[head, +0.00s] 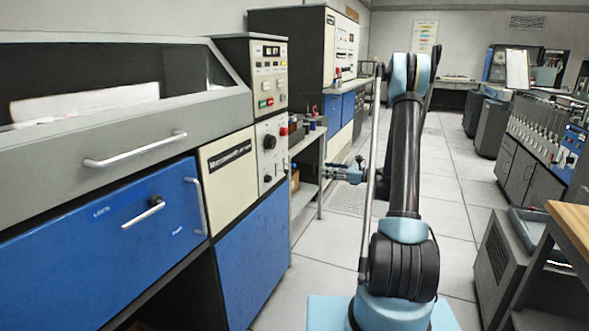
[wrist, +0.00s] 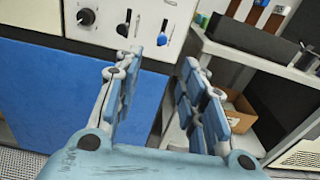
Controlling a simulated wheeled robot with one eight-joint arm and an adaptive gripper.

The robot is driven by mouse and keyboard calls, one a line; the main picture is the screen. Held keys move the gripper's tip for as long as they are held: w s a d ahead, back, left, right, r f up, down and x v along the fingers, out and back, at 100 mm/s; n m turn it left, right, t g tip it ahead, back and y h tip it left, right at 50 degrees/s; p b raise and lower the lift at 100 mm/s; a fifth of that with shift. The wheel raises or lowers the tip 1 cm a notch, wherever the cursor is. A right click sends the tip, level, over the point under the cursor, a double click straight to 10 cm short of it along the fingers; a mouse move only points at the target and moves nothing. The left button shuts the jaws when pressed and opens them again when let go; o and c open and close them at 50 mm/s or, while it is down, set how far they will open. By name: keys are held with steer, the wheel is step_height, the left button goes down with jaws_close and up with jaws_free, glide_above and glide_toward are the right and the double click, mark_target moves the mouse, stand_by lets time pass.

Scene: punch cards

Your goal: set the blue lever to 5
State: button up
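The blue lever (wrist: 162,38) is on a pale control panel (wrist: 148,12) in the wrist view, at the lower end of its slot. A black lever (wrist: 123,28) sits in a similar slot to its left. My gripper (wrist: 160,63) is open and empty, its two fingers apart, pointing toward the panel. The blue lever shows beyond the gap between the fingertips, not touched as far as I can see. In the head view my gripper (head: 308,173) is just right of the cabinet's panel (head: 270,135). I cannot make out the blue lever there. Scale numbers are too small to read.
A black knob (wrist: 86,17) is left of the levers. A blue cabinet door (wrist: 60,95) is below the panel. A shelf unit (wrist: 232,60) with a black tray stands close on the right. The tiled aisle (head: 450,190) is clear.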

glide_toward(294, 165)
steer(key=x, duration=1)
steer(key=shift+w+a+f, duration=0.1)
steer(key=shift+w+f, duration=0.2)
steer(key=shift+w, duration=0.2)
jaws_close()
